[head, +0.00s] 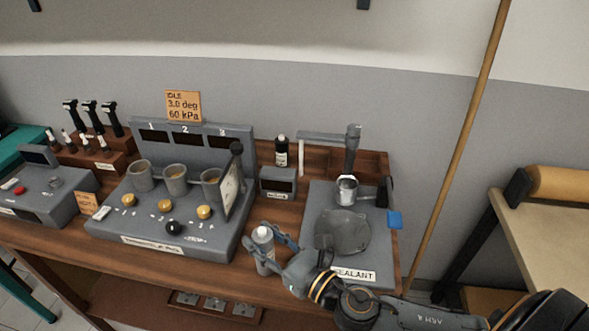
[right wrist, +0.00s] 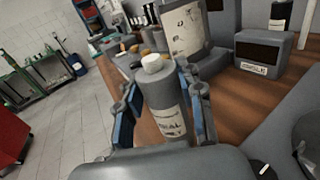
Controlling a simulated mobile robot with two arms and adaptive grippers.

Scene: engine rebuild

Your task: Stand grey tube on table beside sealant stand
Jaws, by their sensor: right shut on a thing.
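The grey tube (head: 263,256) has a white cap and a pale label, and is about upright. My right gripper (head: 268,237) is shut on it from the right side. In the right wrist view the tube (right wrist: 167,108) sits between the blue-padded fingers of the gripper (right wrist: 164,112). The tube is over the table's front strip, between the test console and the sealant stand (head: 313,220). I cannot tell whether its base touches the wooden table (head: 225,277). The stand's "SEALANT" label (head: 354,275) is partly behind my right arm. My left gripper is not in view.
The grey console (head: 190,235) with cups and knobs stands left of the tube. A small labelled box (head: 277,183) and a dark bottle (head: 281,151) stand behind. A round grey piece (head: 345,232) lies on the stand. A strip of bare wood lies between console and stand.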

